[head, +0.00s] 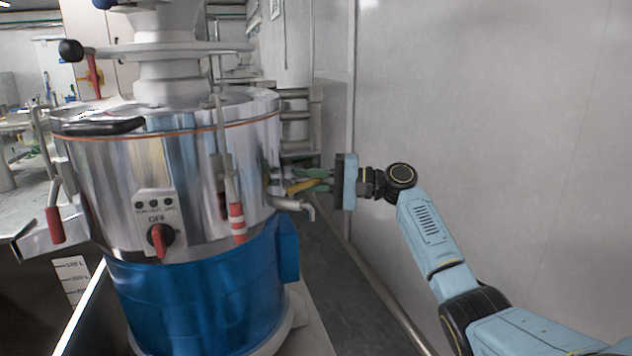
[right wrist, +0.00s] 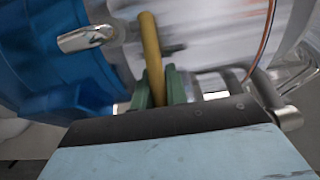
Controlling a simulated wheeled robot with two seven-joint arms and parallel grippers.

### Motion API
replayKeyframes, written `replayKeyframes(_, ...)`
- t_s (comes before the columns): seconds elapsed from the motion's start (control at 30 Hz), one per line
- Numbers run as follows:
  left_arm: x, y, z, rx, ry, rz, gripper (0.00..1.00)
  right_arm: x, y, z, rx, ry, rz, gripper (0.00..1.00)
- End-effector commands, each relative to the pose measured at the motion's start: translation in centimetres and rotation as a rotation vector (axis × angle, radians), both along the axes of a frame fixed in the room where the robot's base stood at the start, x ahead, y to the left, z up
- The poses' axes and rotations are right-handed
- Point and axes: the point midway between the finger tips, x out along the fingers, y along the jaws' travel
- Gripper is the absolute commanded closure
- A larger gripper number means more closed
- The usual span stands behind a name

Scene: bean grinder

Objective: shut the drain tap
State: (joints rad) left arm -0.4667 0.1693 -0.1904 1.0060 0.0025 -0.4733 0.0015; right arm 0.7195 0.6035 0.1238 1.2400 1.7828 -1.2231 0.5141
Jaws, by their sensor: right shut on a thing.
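The bean grinder (head: 170,180) is a shiny steel drum on a blue base. Its drain tap has a short metal spout (head: 297,207) low on the drum's right side, and a yellow lever (head: 303,186) just above it. My right gripper (head: 300,181), with green fingers, reaches in from the right and is shut on the yellow lever. In the right wrist view, the yellow lever (right wrist: 151,55) stands between the green fingers (right wrist: 160,90) and extends past them, with the metal spout (right wrist: 88,39) at upper left. My left gripper is not in view.
A red-handled latch (head: 237,215) and an OFF switch (head: 159,238) are on the drum's front. A grey wall (head: 480,120) stands close on the right, with a pipe (head: 385,300) along its foot. Dark floor (head: 345,265) is clear between grinder and wall.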

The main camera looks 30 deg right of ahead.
Motion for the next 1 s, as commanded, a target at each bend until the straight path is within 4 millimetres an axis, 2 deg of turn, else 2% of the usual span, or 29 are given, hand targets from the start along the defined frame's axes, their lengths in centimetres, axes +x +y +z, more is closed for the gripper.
replayKeyframes(0.03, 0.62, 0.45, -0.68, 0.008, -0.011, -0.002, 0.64, 0.04, 0.76, -0.65, 0.002, 0.002, 0.015, 1.00)
replayKeyframes(0.27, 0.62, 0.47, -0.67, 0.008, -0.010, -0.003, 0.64, -0.03, 1.09, -0.85, 0.001, 0.007, 0.024, 1.00)
replayKeyframes(1.0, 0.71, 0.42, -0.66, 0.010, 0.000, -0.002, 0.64, -0.64, 0.20, -1.22, -0.001, 0.014, 0.036, 1.00)
